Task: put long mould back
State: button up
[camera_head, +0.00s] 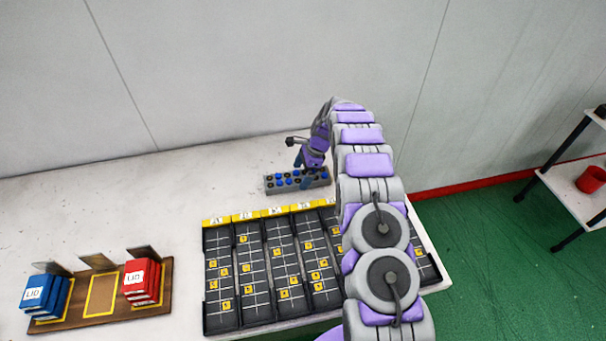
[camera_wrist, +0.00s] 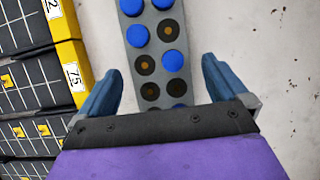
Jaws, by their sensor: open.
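The long mould (camera_head: 272,184) is a grey bar with two rows of round cavities, some filled with blue and some dark. It lies on the white table near the wall, behind the black trays. In the wrist view the long mould (camera_wrist: 149,45) runs up from between my fingers toward the top edge. My gripper (camera_wrist: 160,85) is open, with one blue finger on each side of the mould and a gap to it on both sides. In the head view my gripper (camera_head: 305,182) is over the mould and hides part of it. The mould's near end is hidden by my gripper's body.
Black gridded trays (camera_head: 252,275) with yellow numbered labels stand in front of the mould. A wooden board (camera_head: 100,310) holds blue lids (camera_head: 48,292) and red lids (camera_head: 141,282) at the left. The table left of the mould is clear. A shelf with a red container (camera_head: 591,180) stands far right.

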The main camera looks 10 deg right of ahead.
aim_at(302, 176)
notch_tip(302, 176, up, 5)
jog(key=shift+w+r+p, duration=0.1)
jog(key=shift+p, duration=0.5)
jog(key=d+r, duration=0.4)
jog(key=s+a+r+n+g+h, duration=0.1)
jog(key=s+a+r+n, duration=0.35)
jog(key=s+r, duration=0.6)
jog(key=s+a+r+n+h, duration=0.1)
jog(key=s+a+r+n, duration=0.3)
jog(key=s+r, duration=0.7)
jog(key=s+d+n+h, duration=0.2)
jog(key=s+n, duration=0.7)
jog(key=s, duration=2.2)
jog(key=shift+s+g+h+p, duration=0.2)
jog(key=shift+g+h+p, duration=0.1)
jog(key=shift+g+p, duration=0.15)
jog(key=shift+d+f+n, duration=0.1)
jog(key=shift+d+n, duration=0.15)
